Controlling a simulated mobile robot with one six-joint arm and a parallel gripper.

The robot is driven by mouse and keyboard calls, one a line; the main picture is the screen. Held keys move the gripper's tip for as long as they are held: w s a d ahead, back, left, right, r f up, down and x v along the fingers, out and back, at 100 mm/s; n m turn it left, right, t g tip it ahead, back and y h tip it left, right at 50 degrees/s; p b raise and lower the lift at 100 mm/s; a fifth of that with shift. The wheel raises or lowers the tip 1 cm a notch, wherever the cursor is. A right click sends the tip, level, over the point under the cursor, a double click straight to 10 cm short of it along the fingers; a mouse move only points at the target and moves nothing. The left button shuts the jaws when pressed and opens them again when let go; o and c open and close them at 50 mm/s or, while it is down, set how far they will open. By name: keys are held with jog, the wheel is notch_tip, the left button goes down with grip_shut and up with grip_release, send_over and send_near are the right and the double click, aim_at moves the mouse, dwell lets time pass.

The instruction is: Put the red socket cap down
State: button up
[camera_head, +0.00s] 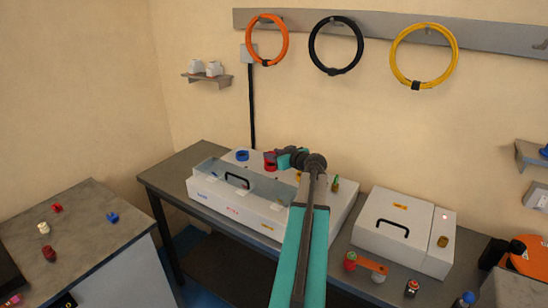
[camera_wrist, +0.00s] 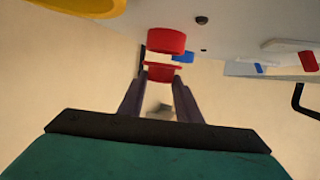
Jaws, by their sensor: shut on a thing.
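My gripper (camera_head: 270,156) is over the back of the long white machine (camera_head: 257,222), level with the blue ring. The gripper is shut on the red socket cap (camera_wrist: 162,67), which shows between its two dark fingertips in the wrist view. A larger red round part (camera_wrist: 166,41) shows just beyond the cap. Red also shows at the fingertips in the head view, partly covered by them. Whether the cap touches the machine top, I cannot tell.
A blue ring (camera_head: 242,155) stands left of the gripper. The clear cover (camera_head: 240,176) with a black handle lies in front. A yellow part (camera_wrist: 85,5) is close in the wrist view. Loose red, white and blue pieces lie on the left cabinet (camera_head: 85,240). A white box (camera_head: 390,225) stands right.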

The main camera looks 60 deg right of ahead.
jog(key=shift+f, duration=0.8)
jog(key=shift+f, duration=0.15)
jog(key=o, duration=1.1)
jog(key=shift+r, duration=0.2)
jog(key=b+v, duration=0.2)
jog(key=v, duration=0.8)
jog(key=shift+s+a+b, duration=0.1)
jog(key=shift+s+b, duration=0.2)
jog(key=shift+b, duration=0.1)
jog(key=shift+s+a+r, duration=0.25)
jog(key=shift+s+r, duration=0.05)
jog(key=shift+s, duration=0.25)
jog(key=shift+r, duration=0.1)
